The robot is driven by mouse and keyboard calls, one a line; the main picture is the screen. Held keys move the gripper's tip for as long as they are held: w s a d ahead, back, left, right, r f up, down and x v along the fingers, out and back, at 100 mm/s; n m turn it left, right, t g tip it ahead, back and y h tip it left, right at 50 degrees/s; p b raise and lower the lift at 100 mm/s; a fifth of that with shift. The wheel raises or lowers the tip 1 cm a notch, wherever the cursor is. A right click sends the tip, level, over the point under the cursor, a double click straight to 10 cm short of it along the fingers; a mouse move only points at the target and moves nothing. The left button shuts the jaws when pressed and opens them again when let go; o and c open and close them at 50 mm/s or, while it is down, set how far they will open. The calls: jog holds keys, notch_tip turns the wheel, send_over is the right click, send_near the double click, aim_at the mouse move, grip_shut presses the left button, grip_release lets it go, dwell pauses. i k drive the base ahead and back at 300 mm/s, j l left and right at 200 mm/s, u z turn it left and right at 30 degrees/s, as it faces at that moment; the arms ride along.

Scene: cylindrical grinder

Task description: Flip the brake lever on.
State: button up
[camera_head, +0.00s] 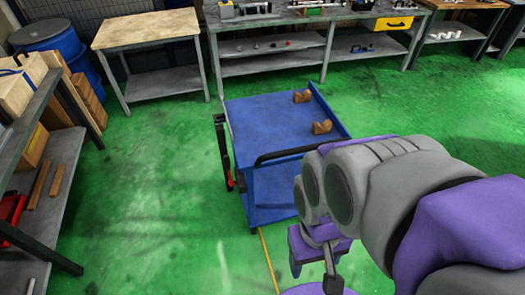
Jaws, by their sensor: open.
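A blue cart (262,118) stands on the green floor near the middle, with a black push handle (290,153) along its near side. An upright dark bar (222,150) with a small red part (230,181) is at the cart's left side. I cannot tell whether this is the brake lever, and no other lever is clearly visible. My gripper (312,266) is low in the lower right, in front of the cart's near side in the picture. It is open and looks empty. My arm covers the cart's lower right part.
Two brown wooden blocks (321,127) sit on the cart top. A shelf (50,185) with boxes is at the left, and a wooden-topped table (146,31) and workbench (265,16) stand behind. The floor left of the cart (150,200) is clear.

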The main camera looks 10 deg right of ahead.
aim_at(226, 159)
jog(key=i+j+z, duration=0.1)
jog(key=z, duration=0.35)
jog(key=j+z, duration=0.25)
jog(key=z, duration=0.15)
jog(key=i+j+z, duration=0.2)
jog(key=j+z, duration=0.25)
jog(key=j, duration=1.1)
jog(key=j+z, duration=0.4)
jog(key=j, duration=1.85)
jog(key=k+j, duration=0.15)
jog(key=j, duration=1.35)
